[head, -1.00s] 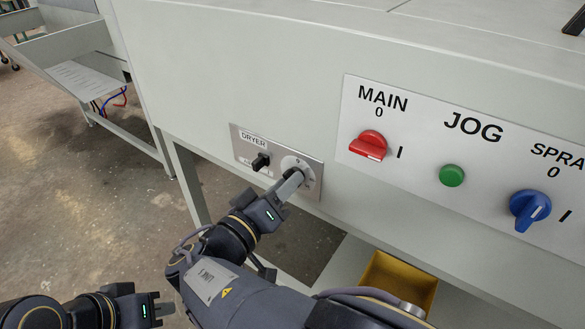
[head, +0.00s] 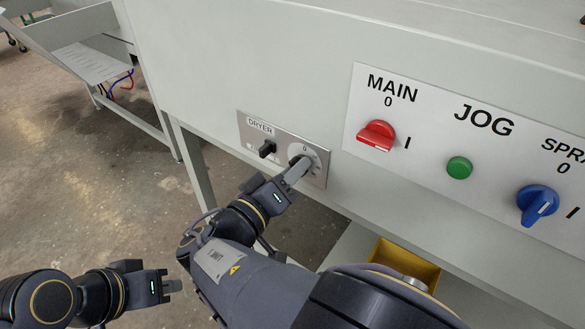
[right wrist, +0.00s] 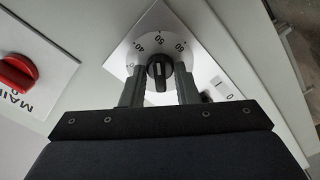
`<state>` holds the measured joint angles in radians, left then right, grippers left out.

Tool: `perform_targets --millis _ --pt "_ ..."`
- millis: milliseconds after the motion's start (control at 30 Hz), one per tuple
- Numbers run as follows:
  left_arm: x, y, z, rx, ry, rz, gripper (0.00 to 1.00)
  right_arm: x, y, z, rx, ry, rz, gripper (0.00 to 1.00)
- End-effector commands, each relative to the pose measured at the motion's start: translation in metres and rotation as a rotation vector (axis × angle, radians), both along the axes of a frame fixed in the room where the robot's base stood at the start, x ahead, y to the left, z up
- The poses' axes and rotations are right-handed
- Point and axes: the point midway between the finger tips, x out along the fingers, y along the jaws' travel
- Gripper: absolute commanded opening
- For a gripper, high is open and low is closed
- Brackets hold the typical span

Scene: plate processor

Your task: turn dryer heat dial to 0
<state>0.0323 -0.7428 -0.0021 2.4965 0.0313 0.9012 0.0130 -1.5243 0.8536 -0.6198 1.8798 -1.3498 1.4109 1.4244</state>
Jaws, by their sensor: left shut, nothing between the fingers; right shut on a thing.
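The dryer heat dial is a black knob (right wrist: 159,72) on a pale scale plate (right wrist: 151,30). Its printed numbers 40, 50 and 60 show in the right wrist view. In the head view the dial plate (head: 318,158) is on the panel marked DRYER, with a 0 at its top. My right gripper (head: 297,170) is shut on the knob, with one finger on each side of it in the right wrist view (right wrist: 159,85). I cannot tell which number the knob points to. My left gripper (head: 173,286) is shut and empty, low at the left, away from the panel.
A small black dryer switch (head: 267,149) sits just left of the dial. To the right is a panel with a red MAIN switch (head: 376,135), a green JOG button (head: 459,168) and a blue SPRAY switch (head: 538,204). A yellow bin (head: 405,262) stands below.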

Motion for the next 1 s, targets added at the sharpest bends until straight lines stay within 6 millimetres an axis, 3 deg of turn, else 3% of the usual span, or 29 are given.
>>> perform_targets --millis 1000 --pt "0.0 0.0 0.091 0.0 0.0 0.0 0.0 0.0 0.0 0.004 -0.743 0.539 0.0 0.05"
